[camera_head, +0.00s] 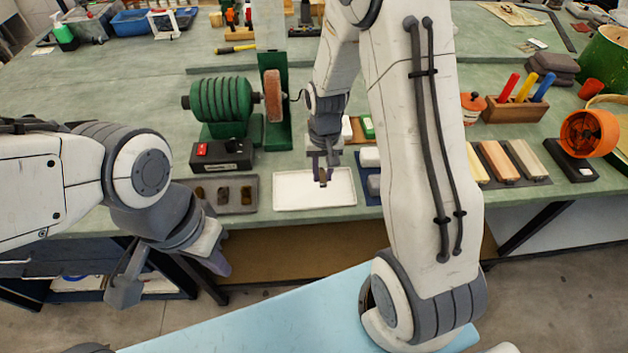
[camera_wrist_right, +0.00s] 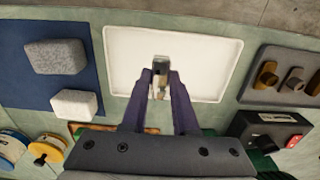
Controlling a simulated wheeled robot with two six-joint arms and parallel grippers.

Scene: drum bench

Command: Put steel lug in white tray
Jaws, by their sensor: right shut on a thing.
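The white tray (camera_head: 290,192) lies on the bench near its front edge; it also fills the upper middle of the right wrist view (camera_wrist_right: 207,50). My right gripper (camera_head: 322,179) points down over the tray and is shut on the steel lug (camera_wrist_right: 160,74). The lug shows as a small metal piece between the two fingertips, over the tray's bare floor. In the head view the fingers partly hide it. How high it is above the tray I cannot tell. My left gripper (camera_head: 172,272) is open and empty, in front of the bench at the left.
A grey tray (camera_head: 238,207) with several small metal parts lies left of the white tray. Behind it stand a black switch box (camera_head: 222,155) and a green drum (camera_head: 221,100). A blue mat (camera_wrist_right: 35,85) with pale blocks borders the white tray on the other side.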

